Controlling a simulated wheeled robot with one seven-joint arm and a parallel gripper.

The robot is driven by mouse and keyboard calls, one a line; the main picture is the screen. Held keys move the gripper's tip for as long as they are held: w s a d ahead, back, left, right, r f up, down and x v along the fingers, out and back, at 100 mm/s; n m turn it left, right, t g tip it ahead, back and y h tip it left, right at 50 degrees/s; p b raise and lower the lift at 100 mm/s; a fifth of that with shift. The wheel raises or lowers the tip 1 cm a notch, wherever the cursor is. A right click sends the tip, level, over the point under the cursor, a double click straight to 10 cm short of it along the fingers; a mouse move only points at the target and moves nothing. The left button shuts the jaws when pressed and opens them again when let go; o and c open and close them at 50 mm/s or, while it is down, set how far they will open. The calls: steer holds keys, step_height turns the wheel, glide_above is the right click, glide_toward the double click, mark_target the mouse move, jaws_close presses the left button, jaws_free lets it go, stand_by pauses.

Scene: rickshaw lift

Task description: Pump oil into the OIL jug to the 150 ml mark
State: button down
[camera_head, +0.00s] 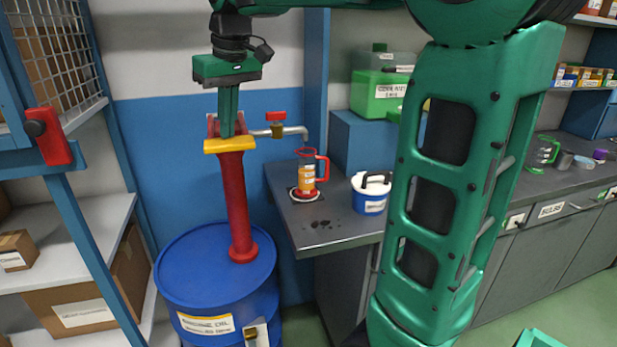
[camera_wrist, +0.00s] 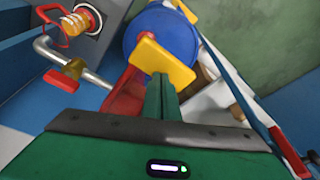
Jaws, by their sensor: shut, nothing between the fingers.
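The jug also shows in the wrist view (camera_wrist: 75,22). The red pump (camera_head: 237,200) with a yellow top (camera_head: 229,145) stands on the blue oil drum (camera_head: 215,265). My gripper (camera_head: 228,134) points down, shut and empty, its fingertips just above or touching the yellow top; I cannot tell which. The yellow part lies at the fingertips in the wrist view (camera_wrist: 160,60).
A red-handled valve (camera_head: 276,122) sits on the spout pipe. A white and blue tub (camera_head: 370,193) stands right of the jug. A green coolant container (camera_head: 385,95) is behind on a blue box. Shelving with a blue post (camera_head: 85,230) stands close on the left.

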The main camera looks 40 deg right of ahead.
steer(key=w+v, duration=0.1)
steer(key=v, duration=0.5)
steer(key=shift+w+r, duration=0.25)
steer(key=shift+r, duration=0.2)
steer(key=shift+a, duration=0.1)
stand_by(0.3)
